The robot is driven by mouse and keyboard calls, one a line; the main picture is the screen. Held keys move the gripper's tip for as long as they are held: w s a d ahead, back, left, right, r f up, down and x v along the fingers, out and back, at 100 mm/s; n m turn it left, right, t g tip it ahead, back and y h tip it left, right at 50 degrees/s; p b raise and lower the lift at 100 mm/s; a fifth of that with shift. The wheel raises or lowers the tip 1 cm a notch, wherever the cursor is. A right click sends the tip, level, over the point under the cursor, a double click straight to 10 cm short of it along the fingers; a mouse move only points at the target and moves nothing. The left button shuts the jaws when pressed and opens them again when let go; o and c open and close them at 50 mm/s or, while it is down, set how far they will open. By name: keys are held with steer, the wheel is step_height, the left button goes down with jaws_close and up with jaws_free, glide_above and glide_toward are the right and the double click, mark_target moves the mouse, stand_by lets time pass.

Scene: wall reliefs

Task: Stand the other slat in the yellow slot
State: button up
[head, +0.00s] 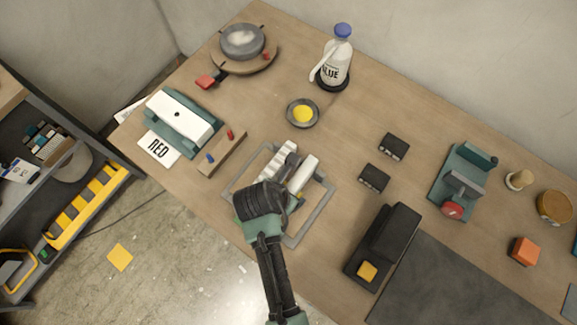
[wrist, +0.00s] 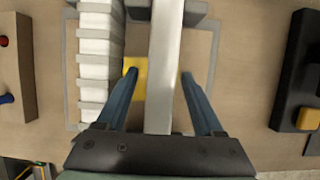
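A long white slat (wrist: 165,60) runs up the middle of the wrist view; its white top also shows in the head view (head: 304,171). My gripper (wrist: 159,74) is open, with one blue finger on each side of the slat and a visible gap at both sides. In the head view my gripper (head: 290,193) is over the grey frame and hides part of it. A yellow patch (wrist: 134,76) lies beside the slat, partly behind the left finger. A white ribbed piece with grey edges (wrist: 98,55) stands to the left. The slot itself is not clearly visible.
A grey rectangular frame (head: 321,208) surrounds these parts on the table. A wooden block with red and blue knobs (head: 222,153) is at left, a black block with a yellow button (head: 385,245) at right. A small bowl with yellow contents (head: 303,113) stands behind.

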steer(key=v, duration=1.3)
steer(key=shift+w+d, duration=0.1)
steer(key=w+a+r+m+t+y, duration=0.2)
steer(key=w+r+m+t, duration=0.45)
steer(key=r, duration=0.65)
steer(key=w+a+r+m+t+y, duration=0.2)
steer(key=w+r+m+t, duration=0.2)
steer(key=w+r+m, duration=0.55)
steer(key=w+d+r+m+t, duration=0.1)
steer(key=d+r+m+t, duration=0.15)
steer(key=r, duration=0.85)
steer(key=d+r+m+t, duration=0.1)
steer(key=r+m+t, duration=0.25)
steer(key=r, duration=0.85)
steer(key=s+d+r+m+t, duration=0.1)
steer(key=s+r+m+t, duration=0.2)
steer(key=r, duration=0.5)
steer(key=s+d+r+m+t+h, duration=0.1)
steer(key=s+d+r+m+t, duration=0.1)
steer(key=s+r, duration=0.4)
step_height(320, 180, up, 2)
steer(key=shift+d+r+m+t+b, duration=0.2)
steer(key=shift+m+t+b, duration=0.25)
steer(key=shift+m+t, duration=0.55)
steer(key=shift+d+f+h, duration=0.1)
steer(key=shift+f+h, duration=0.05)
steer(key=shift+h, duration=0.15)
